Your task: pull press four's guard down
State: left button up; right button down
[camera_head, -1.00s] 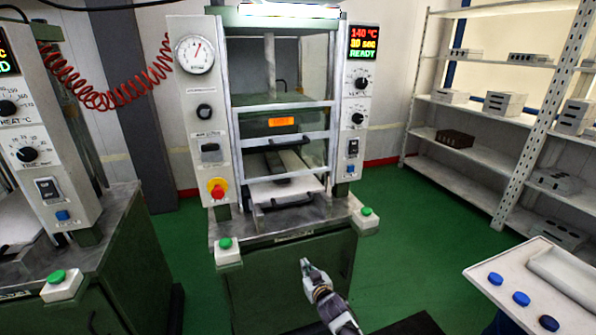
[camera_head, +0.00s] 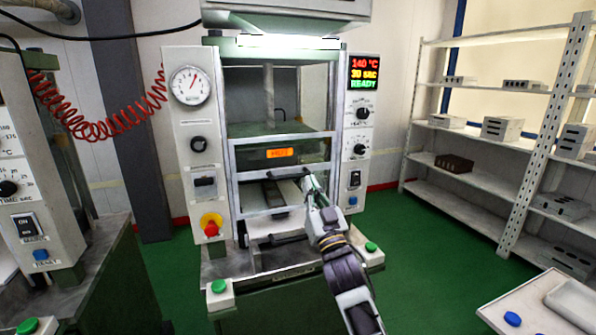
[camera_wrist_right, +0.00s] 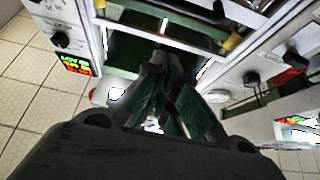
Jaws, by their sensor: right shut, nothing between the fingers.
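The press (camera_head: 185,135) in the middle of the head view has a red, yellow and green readout showing 140 °C, 30 sec, READY. Its guard (camera_head: 234,190) is a light metal frame with crossbars and clear panes across the front opening. A dark handle (camera_head: 284,174) sits on the guard's middle bar. My right gripper (camera_head: 311,188) is shut and empty in front of the guard's right side, close to the handle's right end; I cannot tell if it touches. In the right wrist view its fingers (camera_wrist_right: 168,100) point toward the press. My left gripper is out of view.
Green buttons stand at the press's front left (camera_head: 219,286) and front right (camera_head: 371,247). A red stop button (camera_head: 211,228) is on the left column. Another press (camera_head: 40,190) stands at left, shelves (camera_head: 470,125) at right, and a white table (camera_head: 500,300) at lower right.

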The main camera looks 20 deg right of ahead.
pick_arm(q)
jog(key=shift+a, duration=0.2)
pick_arm(e)
jog(key=shift+r, duration=0.1)
jog(key=shift+p+x, duration=1.15)
jog(key=shift+x, duration=3.85)
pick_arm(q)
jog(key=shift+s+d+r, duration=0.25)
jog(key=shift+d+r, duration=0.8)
pick_arm(e)
jog(key=shift+w+f, duration=0.2)
jog(key=shift+f, duration=0.85)
jog(key=shift+w+f, duration=0.2)
jog(key=shift+f, duration=0.8)
